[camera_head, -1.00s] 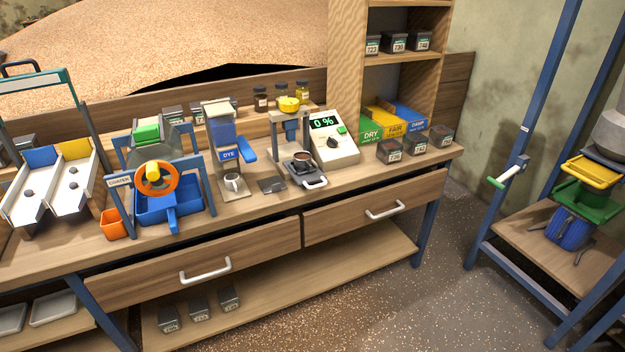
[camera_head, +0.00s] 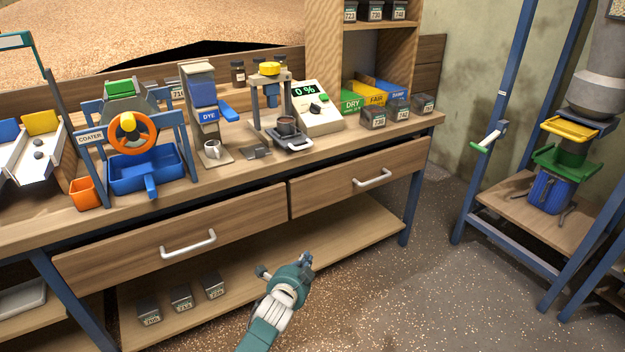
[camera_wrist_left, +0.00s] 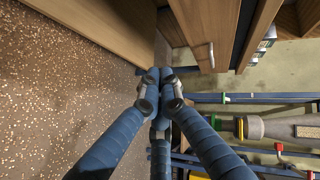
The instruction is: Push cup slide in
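My left gripper (camera_head: 284,265) is low in front of the drawers, well apart from the slide. In the left wrist view its blue fingers (camera_wrist_left: 158,74) come together at the tips with nothing seen between them, so it looks shut. The cup slide is not visible there. My right gripper is not in view.
The meter (camera_head: 318,108) reading "0 %" stands just right of the stand. The floor in front is clear.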

